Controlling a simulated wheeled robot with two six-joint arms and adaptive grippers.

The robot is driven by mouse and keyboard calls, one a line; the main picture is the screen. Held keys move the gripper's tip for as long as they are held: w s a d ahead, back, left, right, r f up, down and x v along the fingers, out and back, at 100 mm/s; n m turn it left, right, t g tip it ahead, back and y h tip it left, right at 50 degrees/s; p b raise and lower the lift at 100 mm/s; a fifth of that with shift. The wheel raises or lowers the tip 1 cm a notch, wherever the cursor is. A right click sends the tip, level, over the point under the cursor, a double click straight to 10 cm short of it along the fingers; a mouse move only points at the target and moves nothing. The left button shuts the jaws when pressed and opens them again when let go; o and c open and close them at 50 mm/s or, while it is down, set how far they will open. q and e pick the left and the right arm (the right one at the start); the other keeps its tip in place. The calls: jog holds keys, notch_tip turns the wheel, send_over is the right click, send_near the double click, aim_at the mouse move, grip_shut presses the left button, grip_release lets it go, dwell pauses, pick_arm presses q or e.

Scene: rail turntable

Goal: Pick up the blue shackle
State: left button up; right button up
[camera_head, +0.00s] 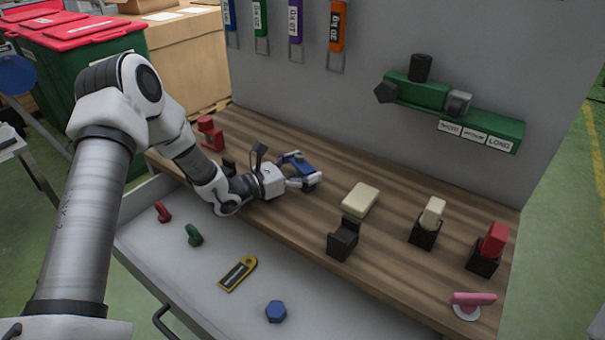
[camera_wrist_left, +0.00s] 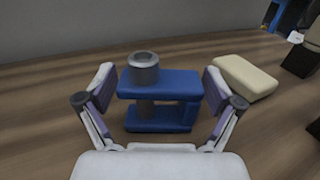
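The blue shackle (camera_head: 299,161) stands on the wooden bench top near the back panel. In the left wrist view, the blue shackle (camera_wrist_left: 160,84) is a C-shaped blue body with a grey pin through it, its round head on top at the left. My left gripper (camera_head: 305,176) reaches in from the left at the shackle. In the wrist view, the left gripper (camera_wrist_left: 160,90) is open, one finger on each side of the shackle. A narrow gap shows on the left; contact on the right is unclear. My right gripper is not in view.
A red shackle-like piece (camera_head: 210,133) stands at the bench's left. The open drawer (camera_head: 196,278) in front holds small parts. The grey panel (camera_head: 420,45) rises behind.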

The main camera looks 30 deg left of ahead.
aim_at(305, 163)
pick_arm(q)
jog(key=c, duration=0.8)
jog(key=shift+r, duration=0.1)
jog(key=shift+w+r, duration=0.1)
jog(key=shift+r, duration=0.5)
notch_tip(305, 163, up, 2)
jog(key=shift+r, duration=0.2)
jog(key=s, duration=0.5)
jog(key=s+p, duration=0.1)
jog(key=s, duration=0.2)
jog(key=shift+s+r, duration=0.25)
jog(key=shift+r, duration=0.15)
jog(key=s+p, duration=0.1)
jog(key=s, duration=0.2)
jog(key=s+p, duration=0.1)
jog(key=s, duration=0.3)
jog(key=shift+s+d+r, duration=0.2)
jog(key=shift+s, duration=0.1)
